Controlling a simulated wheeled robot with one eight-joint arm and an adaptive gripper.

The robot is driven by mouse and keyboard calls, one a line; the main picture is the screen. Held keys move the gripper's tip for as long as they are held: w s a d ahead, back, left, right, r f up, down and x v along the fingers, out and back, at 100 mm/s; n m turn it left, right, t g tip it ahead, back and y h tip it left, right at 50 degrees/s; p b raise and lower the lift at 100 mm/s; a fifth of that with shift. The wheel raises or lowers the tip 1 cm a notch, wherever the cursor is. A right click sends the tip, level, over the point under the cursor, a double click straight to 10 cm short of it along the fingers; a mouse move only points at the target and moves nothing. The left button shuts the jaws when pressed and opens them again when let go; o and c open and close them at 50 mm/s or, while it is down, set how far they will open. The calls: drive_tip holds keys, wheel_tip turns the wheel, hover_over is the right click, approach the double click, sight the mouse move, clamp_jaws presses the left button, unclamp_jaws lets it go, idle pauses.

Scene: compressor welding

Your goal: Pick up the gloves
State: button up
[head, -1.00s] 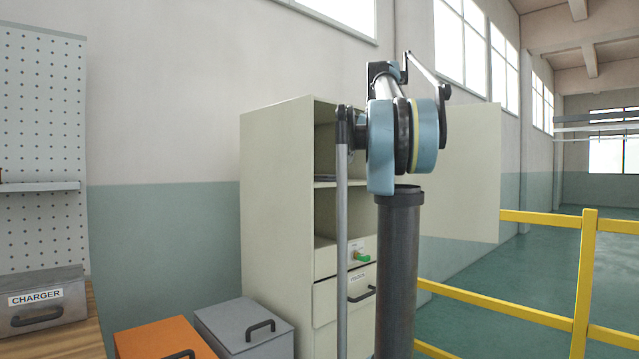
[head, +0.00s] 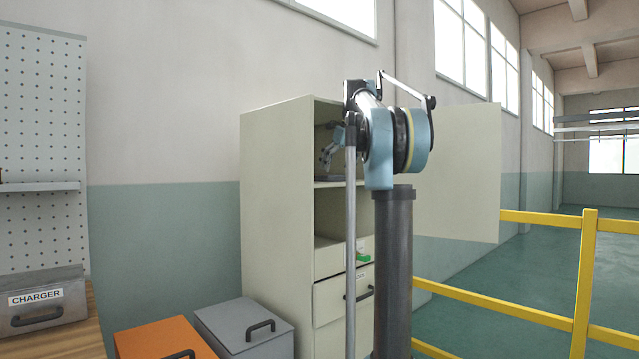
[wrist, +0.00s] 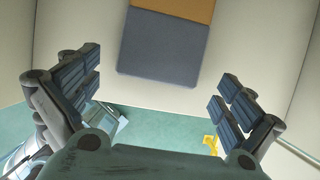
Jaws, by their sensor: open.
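My gripper (head: 327,158) is inside the upper compartment of the tall cream cabinet (head: 276,200), above the shelf. In the wrist view its two dark padded fingers are wide apart and empty, and my gripper (wrist: 157,92) is open. A flat dark grey piece with a tan-orange band, probably the gloves (wrist: 163,48), lies between cream surfaces beyond the fingertips, centred between them. The fingers do not appear to touch it. Its upper end is cut off by the frame. In the head view the gloves cannot be made out clearly behind the gripper and arm.
The cabinet's open door (head: 460,170) stands to the right. Below the compartment are an open shelf and a drawer (head: 342,298). A grey box (head: 240,325) and an orange box (head: 160,340) stand in front left. A yellow railing (head: 586,280) is at the right.

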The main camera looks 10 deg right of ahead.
drive_tip(key=shift+x, duration=1.05)
drive_tip(key=c, duration=1)
drive_tip(key=shift+d, duration=0.1)
drive_tip(key=shift+c, duration=0.2)
